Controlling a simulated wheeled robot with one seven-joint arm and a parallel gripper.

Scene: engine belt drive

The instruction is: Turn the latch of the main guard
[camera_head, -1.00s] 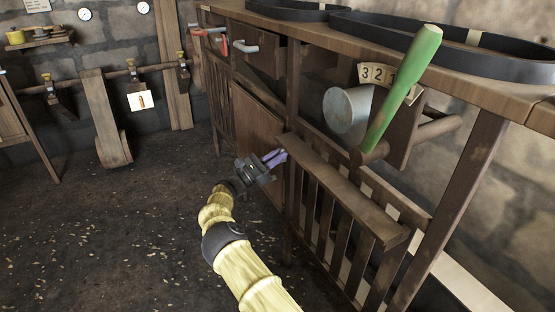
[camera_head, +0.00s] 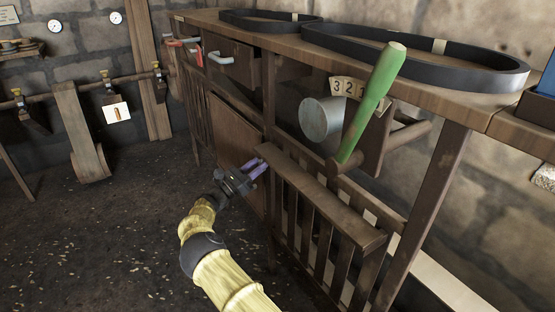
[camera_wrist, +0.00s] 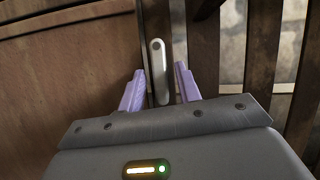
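The latch (camera_wrist: 158,72) is a pale grey upright bar with rounded ends on a dark wooden post, seen in the wrist view. It stands between a solid brown panel (camera_wrist: 70,70) on the left and wooden slats on the right. I cannot tell which of these is the main guard. My gripper (camera_head: 259,168) has purple fingers and is open and empty. In the wrist view the fingers (camera_wrist: 159,80) lie on either side of the latch's lower part, with gaps; I see no contact. The latch cannot be made out in the head view.
A slatted wooden guard (camera_head: 316,215) is right of my gripper. Above it are a green-handled lever (camera_head: 372,100), a metal cylinder (camera_head: 321,118) and a number plate (camera_head: 347,89). Black belts (camera_head: 415,57) lie on the bench top.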

